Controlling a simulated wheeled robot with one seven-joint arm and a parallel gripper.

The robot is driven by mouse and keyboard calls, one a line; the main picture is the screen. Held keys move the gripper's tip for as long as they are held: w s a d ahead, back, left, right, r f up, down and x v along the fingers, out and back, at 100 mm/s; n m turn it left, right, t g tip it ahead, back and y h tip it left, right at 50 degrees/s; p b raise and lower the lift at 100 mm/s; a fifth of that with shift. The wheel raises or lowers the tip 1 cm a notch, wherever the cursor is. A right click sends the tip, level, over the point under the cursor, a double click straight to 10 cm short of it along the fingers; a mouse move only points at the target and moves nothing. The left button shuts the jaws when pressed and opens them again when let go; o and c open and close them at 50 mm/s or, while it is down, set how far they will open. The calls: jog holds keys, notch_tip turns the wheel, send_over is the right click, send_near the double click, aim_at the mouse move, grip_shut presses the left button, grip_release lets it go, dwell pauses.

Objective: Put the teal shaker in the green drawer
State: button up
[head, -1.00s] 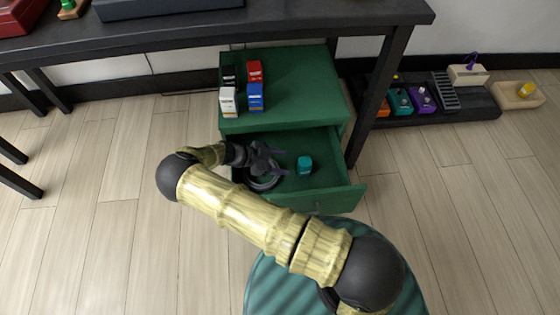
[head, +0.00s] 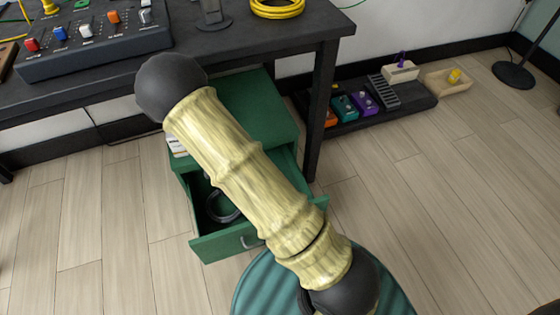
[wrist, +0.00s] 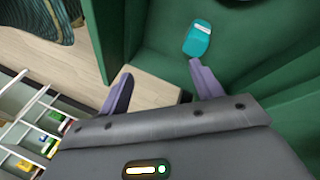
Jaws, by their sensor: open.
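The green drawer (head: 215,248) stands pulled open under the black workbench. My own arm covers much of it in the head view. The teal shaker (wrist: 197,40), with a white label, rests on a green surface inside the drawer in the wrist view. It is hidden behind my arm in the head view. My gripper (wrist: 164,88) is open and empty in the wrist view, with its fingers wide apart. The shaker is apart from the fingers, beyond the right fingertip. My gripper is hidden in the head view.
A dark ring (head: 222,206) lies in the drawer's left part. The green cabinet top (head: 250,100) is partly covered by my arm. The black bench leg (head: 316,120) stands close on the right. Pedals sit on a low black board (head: 390,118).

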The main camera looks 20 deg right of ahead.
jog(key=s+d+r+n+t+y, duration=0.2)
jog(key=s+r+n, duration=0.3)
jog(key=r, duration=0.4)
jog(key=s+d+r+n+t+y, duration=0.2)
jog(key=s+r+n, duration=0.4)
jog(key=r, duration=0.3)
jog(key=shift+s+d+r+n+t+y, duration=0.2)
jog(key=shift+d+n+t+y, duration=0.1)
jog(key=shift+t, duration=0.2)
